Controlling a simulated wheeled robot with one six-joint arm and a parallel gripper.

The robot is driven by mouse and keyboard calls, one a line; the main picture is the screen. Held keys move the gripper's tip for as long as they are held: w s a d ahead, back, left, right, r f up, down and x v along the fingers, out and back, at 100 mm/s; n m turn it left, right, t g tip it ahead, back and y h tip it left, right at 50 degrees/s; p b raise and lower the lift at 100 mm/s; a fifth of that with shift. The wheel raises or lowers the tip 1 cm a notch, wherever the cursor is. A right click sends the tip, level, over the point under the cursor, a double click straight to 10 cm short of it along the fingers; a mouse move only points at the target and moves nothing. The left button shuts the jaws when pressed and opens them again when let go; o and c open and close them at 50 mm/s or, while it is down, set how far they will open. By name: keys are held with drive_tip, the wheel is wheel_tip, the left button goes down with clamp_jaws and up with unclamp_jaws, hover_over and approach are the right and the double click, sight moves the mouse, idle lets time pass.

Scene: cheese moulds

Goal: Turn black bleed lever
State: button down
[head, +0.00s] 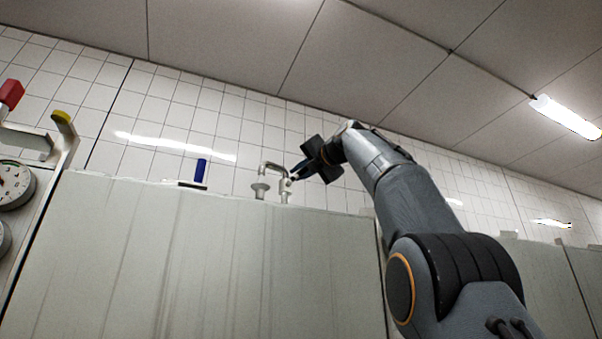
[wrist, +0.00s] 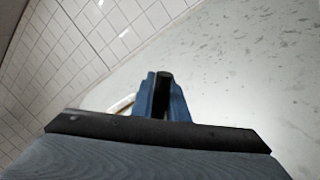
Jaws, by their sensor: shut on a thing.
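The black bleed lever (wrist: 164,78) shows in the wrist view as a small dark end between my two blue fingertips. My gripper (head: 294,176) is shut on it, with a finger on each side. In the head view my gripper is at a bent silver pipe fitting (head: 272,166) on top of the pale tank (head: 200,255). The lever itself is too small and too covered by my fingers to make out there. Its turn angle cannot be told.
A blue upright handle (head: 200,171) stands on the tank top, left of the pipe. At far left are a red handle (head: 11,93), a yellow-tipped lever (head: 62,117) and a gauge (head: 13,184). A white tiled wall (head: 225,115) rises behind; the space above the tank is open.

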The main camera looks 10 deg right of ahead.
drive_tip(key=c, duration=1.7)
unclamp_jaws()
drive_tip(key=shift+c, duration=0.2)
drive_tip(key=b+v, duration=0.5)
drive_tip(key=v, duration=0.3)
drive_tip(key=shift+w, duration=0.1)
